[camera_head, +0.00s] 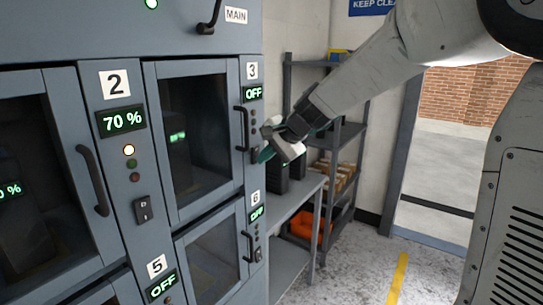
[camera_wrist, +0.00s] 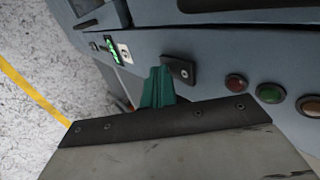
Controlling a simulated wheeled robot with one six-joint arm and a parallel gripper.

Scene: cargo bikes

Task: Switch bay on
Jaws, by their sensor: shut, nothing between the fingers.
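Bay 3 is a glass-fronted door (camera_head: 188,138) with a "3" label (camera_head: 252,71) and a display (camera_head: 253,93) reading OFF. Its small dark rocker switch shows in the wrist view (camera_wrist: 180,70), below a column of unlit lamps: red (camera_wrist: 237,82), green (camera_wrist: 270,92) and amber (camera_wrist: 308,105). My gripper (camera_head: 265,154) is at bay 3's control strip. Its green fingertips (camera_wrist: 158,88) are shut and empty, close beside the switch. I cannot tell whether they touch it. In the head view the gripper partly hides the switch area.
Bay 5 (camera_head: 162,285) and bay 6 (camera_head: 257,214) read OFF. Door handles (camera_head: 241,128) stick out. A grey shelf (camera_head: 345,135) stands behind my gripper; floor (camera_head: 365,270) at right is clear.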

